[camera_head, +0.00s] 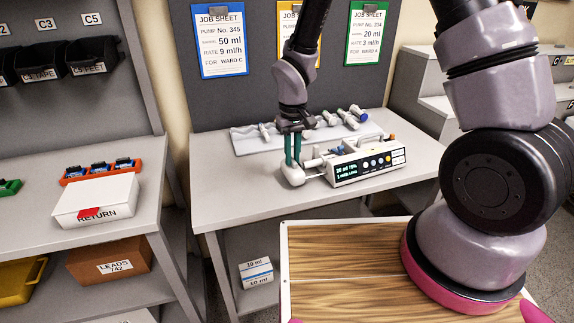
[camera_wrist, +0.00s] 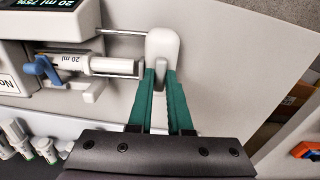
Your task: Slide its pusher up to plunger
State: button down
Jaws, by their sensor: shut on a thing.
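The infusion pump (camera_head: 366,165) lies on the grey table with its lit display facing forward. Its white pusher (camera_head: 294,177) stands out at the pump's left end on a thin rod. In the wrist view the pusher (camera_wrist: 163,42) is a rounded white block. My gripper (camera_wrist: 161,78) has its green fingers closed on either side of the pusher's lower part; it also shows in the head view (camera_head: 293,164). A 20 ml syringe (camera_wrist: 85,64) lies in the pump under a blue clamp (camera_wrist: 42,70). Its plunger (camera_wrist: 118,67) ends close beside the pusher and the near finger; I cannot tell whether they touch.
Several loose syringes (camera_head: 352,117) lie on a pale rack (camera_head: 250,138) behind the pump. Job sheets (camera_head: 220,40) hang on the board at the back. A white RETURN box (camera_head: 95,200) stands on the left bench. The table front left of the pump is clear.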

jog(key=shift+w+d, duration=0.1)
jog(key=shift+d, duration=0.15)
dwell(0.5)
jog(key=c, duration=0.9)
grip_release()
jog(key=shift+r, duration=3.5)
jog(key=shift+r, duration=0.1)
